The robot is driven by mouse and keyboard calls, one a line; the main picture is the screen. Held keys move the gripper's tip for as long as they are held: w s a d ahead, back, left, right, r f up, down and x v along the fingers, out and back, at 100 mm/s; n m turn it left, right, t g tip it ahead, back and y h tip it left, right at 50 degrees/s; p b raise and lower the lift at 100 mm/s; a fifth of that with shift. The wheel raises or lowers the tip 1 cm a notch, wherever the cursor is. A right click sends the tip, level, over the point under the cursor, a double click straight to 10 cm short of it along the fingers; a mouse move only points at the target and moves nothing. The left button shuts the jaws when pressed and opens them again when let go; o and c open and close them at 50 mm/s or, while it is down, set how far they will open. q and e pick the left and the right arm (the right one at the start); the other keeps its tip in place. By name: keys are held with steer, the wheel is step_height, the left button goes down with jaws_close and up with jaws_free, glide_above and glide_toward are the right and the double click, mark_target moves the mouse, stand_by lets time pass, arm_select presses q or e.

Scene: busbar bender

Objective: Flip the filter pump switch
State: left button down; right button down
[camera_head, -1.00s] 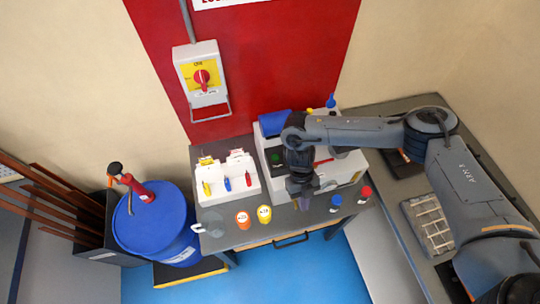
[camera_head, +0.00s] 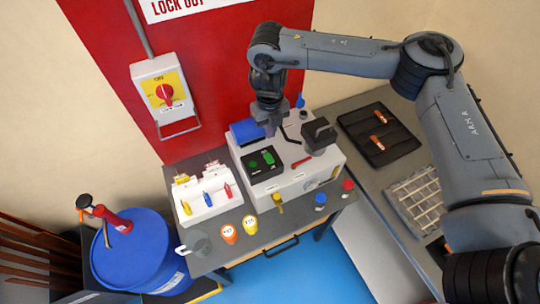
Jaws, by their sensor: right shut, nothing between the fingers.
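A white machine (camera_head: 322,175) stands on the grey bench. A grey wall box (camera_head: 158,87) carries a red rotary knob (camera_head: 165,93) on a yellow plate. I cannot read which control is the filter pump switch. My right gripper (camera_head: 270,130) points down, shut and empty, above the back of the machine beside a blue part (camera_head: 246,131). Whether it touches anything is unclear. My left gripper is out of view.
A blue drum (camera_head: 138,255) is on the floor. A black tray (camera_head: 377,137) lies on the right bench.

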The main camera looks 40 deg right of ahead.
steer(key=shift+w+r, duration=0.1)
steer(key=shift+w, duration=0.1)
steer(key=shift+w+d+r+p, duration=0.15)
steer(key=shift+w+p, duration=0.4)
steer(key=shift+r, duration=0.1)
step_height(320, 180, up, 14)
steer(key=w+p, duration=0.2)
steer(key=p, duration=0.3)
steer(key=shift+d+p, duration=0.3)
steer(key=shift+p, duration=0.05)
stand_by(0.4)
